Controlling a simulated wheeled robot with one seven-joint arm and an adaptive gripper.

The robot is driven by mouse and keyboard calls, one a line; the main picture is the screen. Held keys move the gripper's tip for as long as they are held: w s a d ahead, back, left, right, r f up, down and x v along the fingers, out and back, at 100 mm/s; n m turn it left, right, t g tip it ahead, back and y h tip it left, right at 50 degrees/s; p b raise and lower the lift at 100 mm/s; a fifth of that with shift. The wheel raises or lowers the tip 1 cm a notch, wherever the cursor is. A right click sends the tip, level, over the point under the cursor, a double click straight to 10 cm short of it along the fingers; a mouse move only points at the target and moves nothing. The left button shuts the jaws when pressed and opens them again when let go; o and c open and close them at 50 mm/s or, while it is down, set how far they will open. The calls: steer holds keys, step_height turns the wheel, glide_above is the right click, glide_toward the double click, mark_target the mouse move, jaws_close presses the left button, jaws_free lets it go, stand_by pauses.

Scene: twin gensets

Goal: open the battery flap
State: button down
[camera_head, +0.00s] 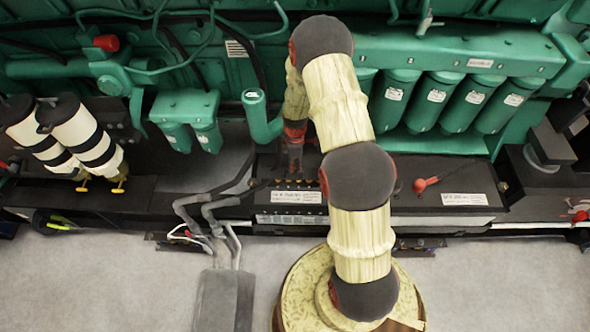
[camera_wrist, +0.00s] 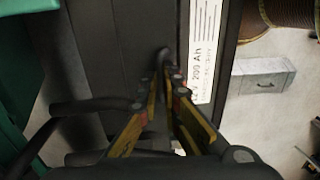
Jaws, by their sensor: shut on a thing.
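The black battery box (camera_head: 390,205) runs along the foot of the green genset, with white labels on its front. Its dark top face, which I take for the battery flap (camera_wrist: 115,35), fills the middle of the wrist view beside a white label reading 200 Ah (camera_wrist: 203,50). It looks closed or nearly so. My gripper (camera_wrist: 164,85) points at this face, its yellow-sided fingers close together on a small dark rounded part, which looks like the flap's handle (camera_wrist: 163,55). In the head view my gripper reaches down at the box's left part, with its fingertips hard to make out.
A red-knobbed lever (camera_head: 425,183) sits on the box's right part. Grey cables (camera_head: 205,215) run close left of my gripper. Green filter canisters (camera_head: 435,105) hang above. A grey box (camera_wrist: 262,77) stands on the open floor.

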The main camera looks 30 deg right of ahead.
steer(key=shift+w+d+r, duration=0.25)
steer(key=shift+w+d, duration=0.1)
steer(key=shift+w, duration=0.2)
steer(key=shift+w+d+r, duration=0.2)
steer(key=shift+w+d, duration=0.15)
steer(key=shift+w, duration=0.15)
steer(key=shift+w+d+b, duration=0.2)
steer(key=shift+d+b, duration=0.05)
steer(key=shift+b, duration=0.15)
steer(key=shift+s+f, duration=0.15)
steer(key=c, duration=2.3)
jaws_free()
steer(key=shift+o, duration=1.1)
steer(key=shift+w, duration=0.35)
steer(key=shift+o, duration=0.6)
steer(key=shift+w+d, duration=0.1)
steer(key=shift+d, duration=0.05)
step_height(320, 180, up, 12)
steer(key=shift+w+d, duration=0.15)
steer(key=shift+w, duration=0.1)
